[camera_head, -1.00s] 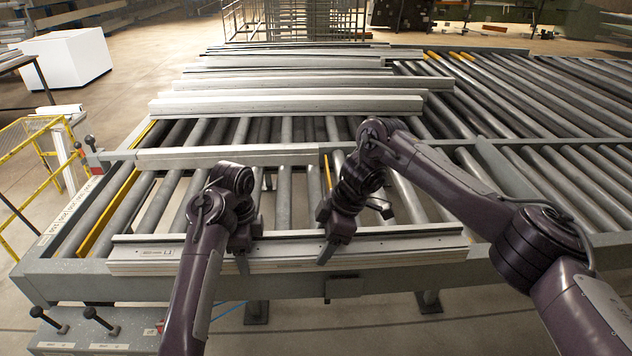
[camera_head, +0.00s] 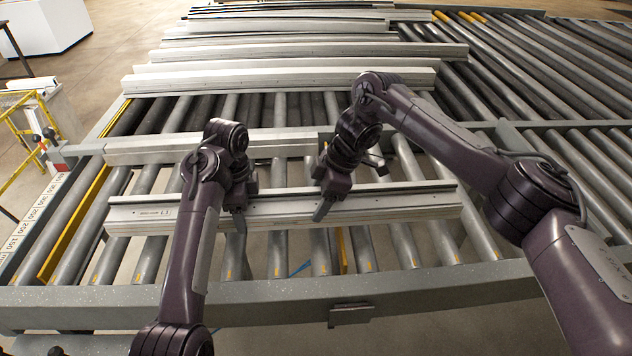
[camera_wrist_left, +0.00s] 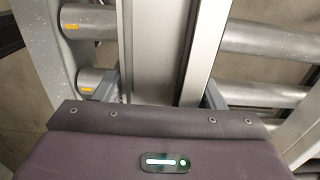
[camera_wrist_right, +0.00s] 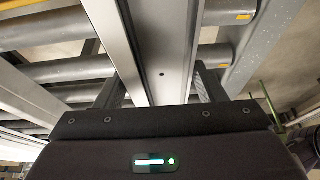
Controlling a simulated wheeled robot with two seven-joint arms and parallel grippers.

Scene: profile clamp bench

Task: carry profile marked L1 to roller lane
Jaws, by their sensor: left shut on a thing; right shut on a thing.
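The long silver profile marked L1 (camera_head: 390,206) lies crosswise over the near rollers, behind the front rail; its mark shows near its left end. My left gripper (camera_head: 239,220) is shut on it left of its middle, and my right gripper (camera_head: 323,209) is shut on it further right. The profile runs between the fingers in the left wrist view (camera_wrist_left: 160,45) and in the right wrist view (camera_wrist_right: 165,40). I cannot tell whether it touches the rollers. The roller lane (camera_head: 365,248) shows below and in front of it.
A shorter profile (camera_head: 205,148) lies just behind, parallel to L1. Several more profiles (camera_head: 285,80) lie on the rollers further back. The front rail (camera_head: 250,297) runs along the near edge, and a yellow strip (camera_head: 75,225) lies at the left. Rollers at the right are clear.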

